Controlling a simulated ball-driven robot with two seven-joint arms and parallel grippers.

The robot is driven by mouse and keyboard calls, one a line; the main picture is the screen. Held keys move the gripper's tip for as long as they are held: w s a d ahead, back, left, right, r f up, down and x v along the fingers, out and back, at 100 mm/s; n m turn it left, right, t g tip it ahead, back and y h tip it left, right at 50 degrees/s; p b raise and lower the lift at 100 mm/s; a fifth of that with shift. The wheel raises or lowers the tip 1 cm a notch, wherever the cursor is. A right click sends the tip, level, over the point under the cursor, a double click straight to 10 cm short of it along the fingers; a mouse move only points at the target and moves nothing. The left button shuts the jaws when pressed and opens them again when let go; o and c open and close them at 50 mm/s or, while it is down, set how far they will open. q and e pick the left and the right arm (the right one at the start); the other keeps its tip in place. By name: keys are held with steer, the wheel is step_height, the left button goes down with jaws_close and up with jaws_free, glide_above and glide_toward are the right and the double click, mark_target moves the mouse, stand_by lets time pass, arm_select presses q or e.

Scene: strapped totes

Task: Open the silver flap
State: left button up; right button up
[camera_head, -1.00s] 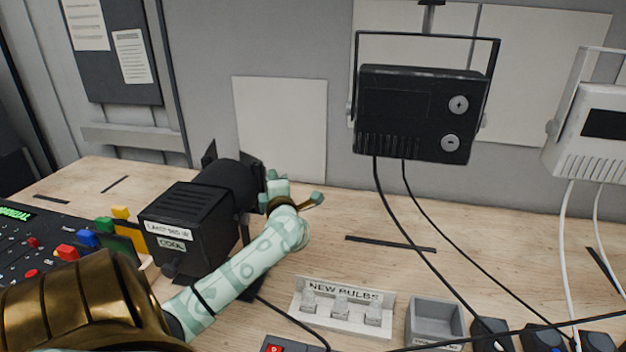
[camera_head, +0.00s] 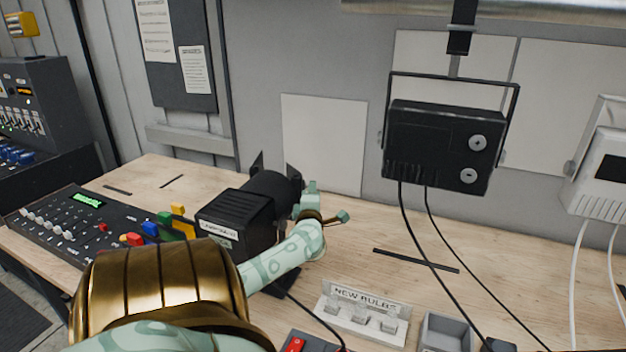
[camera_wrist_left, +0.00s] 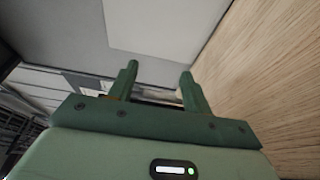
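No silver flap can be clearly made out. A black lamp (camera_head: 240,217) lies on the wooden bench, its barrel pointing away to the back right. Dark flaps (camera_head: 257,162) stand out around its front end. My left gripper (camera_head: 328,203) is just right of the lamp's front end in the head view, its fingers spread. In the left wrist view its two fingers (camera_wrist_left: 158,82) are apart with nothing gripped between them. I cannot tell whether it touches a flap. My right gripper is not in view.
A control desk (camera_head: 75,225) and coloured blocks (camera_head: 150,229) are left of the lamp. A "NEW BULBS" holder (camera_head: 362,312) and a grey tray (camera_head: 446,332) are at the front right. A black floodlight (camera_head: 440,145) hangs behind, with trailing cables. The bench's middle right is mostly clear.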

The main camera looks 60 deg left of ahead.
arm_select(q)
steer(key=p+v, duration=0.2)
steer(key=v, duration=1.4)
steer(key=shift+p, duration=0.35)
steer(key=shift+s+d, duration=0.1)
steer(key=shift+c, duration=0.3)
